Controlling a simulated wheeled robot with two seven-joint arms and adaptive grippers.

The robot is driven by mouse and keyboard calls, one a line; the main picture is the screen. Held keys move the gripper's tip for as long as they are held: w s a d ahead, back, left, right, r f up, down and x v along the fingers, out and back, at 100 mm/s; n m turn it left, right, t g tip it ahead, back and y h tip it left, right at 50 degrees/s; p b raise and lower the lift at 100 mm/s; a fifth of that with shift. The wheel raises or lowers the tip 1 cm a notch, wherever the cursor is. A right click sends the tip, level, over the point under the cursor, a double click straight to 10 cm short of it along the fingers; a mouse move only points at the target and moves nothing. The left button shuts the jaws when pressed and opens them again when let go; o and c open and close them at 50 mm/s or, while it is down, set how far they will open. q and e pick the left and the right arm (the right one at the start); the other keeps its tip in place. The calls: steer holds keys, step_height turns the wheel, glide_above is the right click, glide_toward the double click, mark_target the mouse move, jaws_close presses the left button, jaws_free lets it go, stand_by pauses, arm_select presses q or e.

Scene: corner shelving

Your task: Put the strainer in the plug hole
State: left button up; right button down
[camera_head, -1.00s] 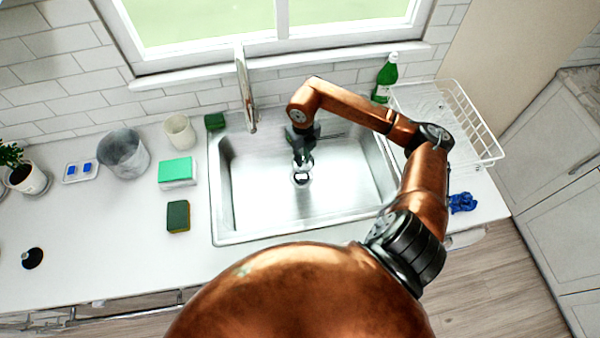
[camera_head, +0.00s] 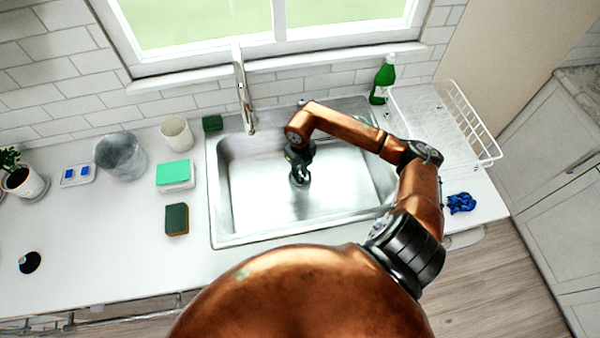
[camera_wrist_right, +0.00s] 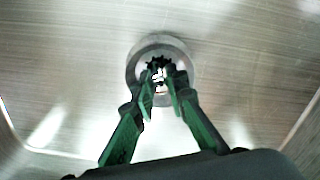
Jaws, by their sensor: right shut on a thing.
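My right gripper (camera_head: 299,180) is down in the steel sink, right at the plug hole. In the right wrist view its green-black fingers (camera_wrist_right: 160,78) are shut on the small bright knob of the strainer. The strainer's dark toothed edge (camera_wrist_right: 157,62) shows inside the metal ring of the plug hole (camera_wrist_right: 135,64). I cannot tell whether it is fully seated. In the head view the gripper hides the strainer and most of the hole. My left gripper is not in view.
The sink (camera_head: 345,195) has walls all round and a tall tap (camera_head: 243,90) behind. A green bottle (camera_head: 383,80) and a white dish rack (camera_head: 470,120) are to the right.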

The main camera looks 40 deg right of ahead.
steer(key=c, duration=1.9)
jaws_free()
step_height(320, 180, up, 12)
steer(key=shift+r, duration=0.15)
